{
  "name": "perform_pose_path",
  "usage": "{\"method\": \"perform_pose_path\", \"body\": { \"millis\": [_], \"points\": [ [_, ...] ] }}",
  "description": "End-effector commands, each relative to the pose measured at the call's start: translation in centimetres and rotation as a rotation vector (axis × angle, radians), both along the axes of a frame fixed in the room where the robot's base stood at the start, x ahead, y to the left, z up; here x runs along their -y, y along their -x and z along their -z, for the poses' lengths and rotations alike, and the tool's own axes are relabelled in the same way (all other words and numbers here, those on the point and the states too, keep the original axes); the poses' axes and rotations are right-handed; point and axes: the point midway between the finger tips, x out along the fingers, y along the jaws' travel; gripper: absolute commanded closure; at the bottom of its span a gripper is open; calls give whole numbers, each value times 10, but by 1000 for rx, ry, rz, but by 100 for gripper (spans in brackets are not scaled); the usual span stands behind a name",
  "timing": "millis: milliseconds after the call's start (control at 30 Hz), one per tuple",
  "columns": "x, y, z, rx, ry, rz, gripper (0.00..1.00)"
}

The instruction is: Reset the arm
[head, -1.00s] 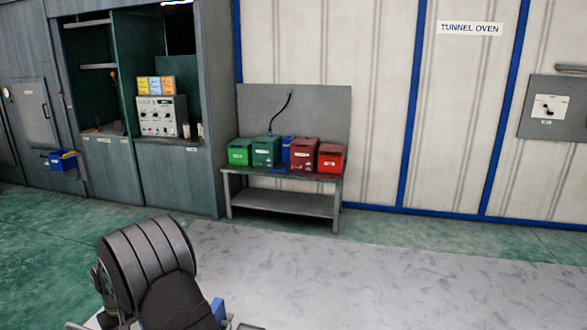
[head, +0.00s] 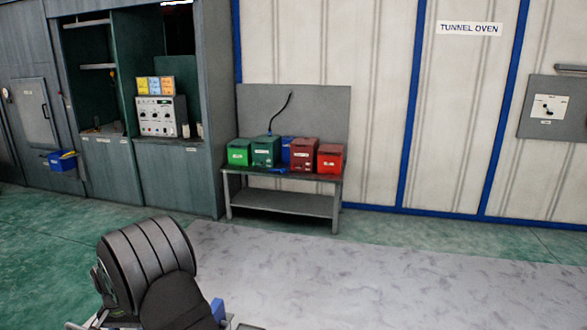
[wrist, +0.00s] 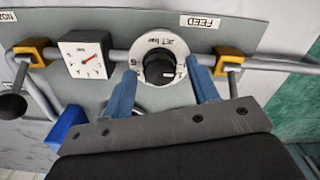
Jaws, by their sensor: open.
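My gripper (wrist: 161,72) is open in the wrist view. Its two blue fingers point towards a panel and appear one on each side of a round black knob (wrist: 158,69). There is a visible gap between each finger and the knob, and nothing is held. I cannot tell how far the fingertips are from the panel. The knob sits on a white dial plate (wrist: 150,42) with markings. In the head view, part of my arm (head: 150,260) shows at the lower left; the fingers cannot be made out clearly there.
The panel carries a square gauge (wrist: 87,60), a grey pipe (wrist: 285,63) with yellow brackets (wrist: 228,62), a black ball-ended lever (wrist: 12,105) and a FEED label (wrist: 211,22). A bench (head: 280,203) with coloured boxes stands at the back wall. Green floor lies around a grey area.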

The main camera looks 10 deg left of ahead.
Motion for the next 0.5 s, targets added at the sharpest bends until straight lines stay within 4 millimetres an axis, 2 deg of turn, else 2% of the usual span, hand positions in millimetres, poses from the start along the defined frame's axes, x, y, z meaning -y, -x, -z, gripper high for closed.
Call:
{"method": "perform_pose_path", "body": {
  "millis": [300,500],
  "points": [
    [0,0,0,0,0,241,46],
    [1,0,0,0,0,340,46]
  ]
}}
